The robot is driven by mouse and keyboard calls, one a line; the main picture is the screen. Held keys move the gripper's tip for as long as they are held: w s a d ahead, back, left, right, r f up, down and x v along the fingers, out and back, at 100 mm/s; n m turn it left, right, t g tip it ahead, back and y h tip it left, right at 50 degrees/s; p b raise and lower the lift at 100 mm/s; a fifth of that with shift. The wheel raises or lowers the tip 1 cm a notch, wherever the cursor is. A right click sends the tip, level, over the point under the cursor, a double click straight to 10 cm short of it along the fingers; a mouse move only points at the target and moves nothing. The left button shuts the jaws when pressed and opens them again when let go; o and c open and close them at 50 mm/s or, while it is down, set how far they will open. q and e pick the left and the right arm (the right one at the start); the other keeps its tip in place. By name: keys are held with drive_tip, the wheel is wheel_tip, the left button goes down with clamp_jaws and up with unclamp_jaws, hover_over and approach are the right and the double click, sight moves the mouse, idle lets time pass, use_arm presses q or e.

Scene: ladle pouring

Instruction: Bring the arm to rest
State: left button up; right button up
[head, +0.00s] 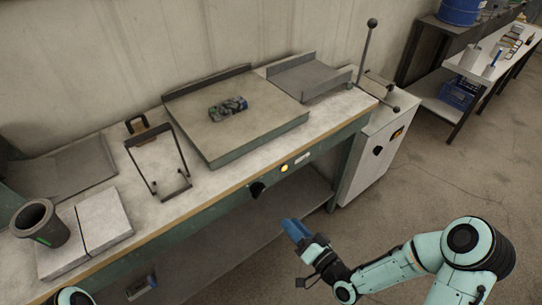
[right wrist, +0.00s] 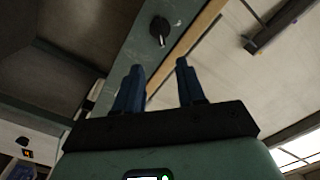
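My right arm (head: 400,265) comes in from the lower right of the head view. Its gripper (head: 292,228) with blue fingers hangs in free space in front of the bench, apart from it. In the right wrist view the gripper (right wrist: 157,75) has its two fingers apart, with nothing between them. Only a small piece of my left arm (head: 73,297) shows at the bottom edge of the head view; the left gripper is out of view.
The workbench (head: 225,190) carries a dark cup (head: 40,224) on pale blocks (head: 102,215), a metal frame (head: 158,160), and a raised plate (head: 270,122) with a dark patterned piece (head: 228,108). A cabinet (head: 375,150) with a lever stands at the right end. Floor is clear ahead.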

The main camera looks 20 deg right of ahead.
drive_tip(key=s+a+f+g+h+p, duration=0.1)
drive_tip(key=s+a+f+g+p, duration=0.3)
drive_tip(key=f, duration=0.3)
drive_tip(key=s+a+f+g+p, duration=0.2)
drive_tip(key=s+f+g+p, duration=0.25)
drive_tip(key=f+g, duration=0.2)
drive_tip(key=s+f+n+g+h+p, duration=0.1)
drive_tip(key=s+f+g+p, duration=0.2)
drive_tip(key=s+g, duration=0.4)
drive_tip(key=s+f, duration=0.1)
drive_tip(key=s, duration=0.6)
drive_tip(key=shift+s+a+f+h, duration=0.15)
drive_tip(key=shift+s+f+h, duration=0.05)
drive_tip(key=shift+h, duration=0.1)
